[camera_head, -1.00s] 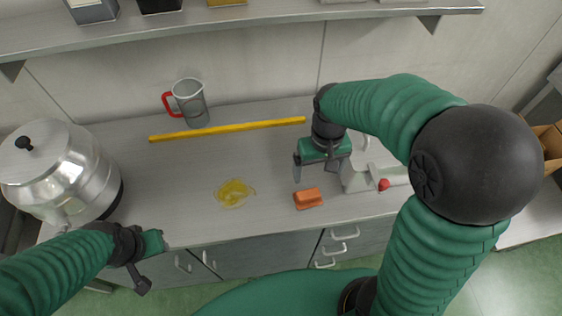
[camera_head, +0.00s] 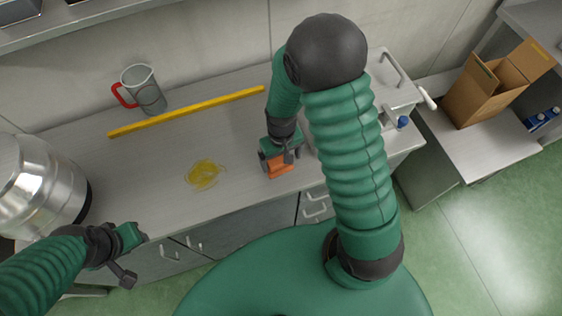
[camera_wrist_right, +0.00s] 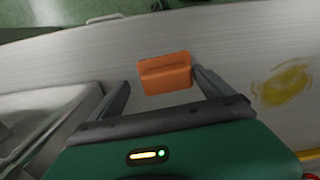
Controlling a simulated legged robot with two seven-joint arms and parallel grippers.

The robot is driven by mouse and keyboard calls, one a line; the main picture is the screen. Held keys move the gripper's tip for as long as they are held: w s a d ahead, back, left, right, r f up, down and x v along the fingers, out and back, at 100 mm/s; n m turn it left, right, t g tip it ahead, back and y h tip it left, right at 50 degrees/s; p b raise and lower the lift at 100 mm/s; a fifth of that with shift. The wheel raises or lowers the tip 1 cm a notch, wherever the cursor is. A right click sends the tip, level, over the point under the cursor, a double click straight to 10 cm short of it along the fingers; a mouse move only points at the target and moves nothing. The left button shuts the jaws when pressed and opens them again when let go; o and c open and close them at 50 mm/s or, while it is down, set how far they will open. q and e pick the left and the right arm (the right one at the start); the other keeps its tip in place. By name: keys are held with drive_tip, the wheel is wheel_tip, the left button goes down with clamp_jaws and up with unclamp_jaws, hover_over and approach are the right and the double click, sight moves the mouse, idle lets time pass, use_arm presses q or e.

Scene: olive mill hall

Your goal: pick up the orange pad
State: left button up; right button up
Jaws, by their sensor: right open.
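The orange pad (camera_head: 280,168) lies on the grey worktop near its front edge. In the right wrist view the pad (camera_wrist_right: 165,73) sits between and slightly beyond the fingertips. My right gripper (camera_head: 278,160) is above the pad and open, with one finger on each side of it; the right fingertip in the wrist view (camera_wrist_right: 160,80) is close to the pad's side. I cannot tell whether it touches. My left gripper (camera_head: 130,258) is at the lower left, in front of the worktop, away from the pad.
A yellow smear (camera_head: 204,175) marks the worktop (camera_head: 235,135) left of the pad. A yellow bar (camera_head: 187,111) and a jug with a red handle (camera_head: 143,90) are behind. A steel pot (camera_head: 38,185) stands left. A cardboard box (camera_head: 490,88) is at the right.

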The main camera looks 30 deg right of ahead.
drive_tip(key=shift+a+f, duration=0.15)
drive_tip(key=shift+f, duration=0.25)
drive_tip(key=shift+w+a, duration=0.2)
drive_tip(key=shift+a, duration=0.45)
drive_tip(key=shift+c, duration=2)
drive_tip(key=shift+r, duration=0.1)
drive_tip(key=shift+c, duration=1.3)
drive_tip(key=shift+s+d, duration=0.1)
drive_tip(key=shift+d, duration=0.35)
drive_tip(key=c, duration=0.7)
use_arm(q)
drive_tip(key=shift+a+f, duration=0.15)
drive_tip(key=shift+a, duration=0.3)
use_arm(e)
drive_tip(key=shift+c, duration=0.6)
use_arm(q)
drive_tip(key=shift+a, duration=0.1)
use_arm(e)
drive_tip(key=shift+a, duration=0.15)
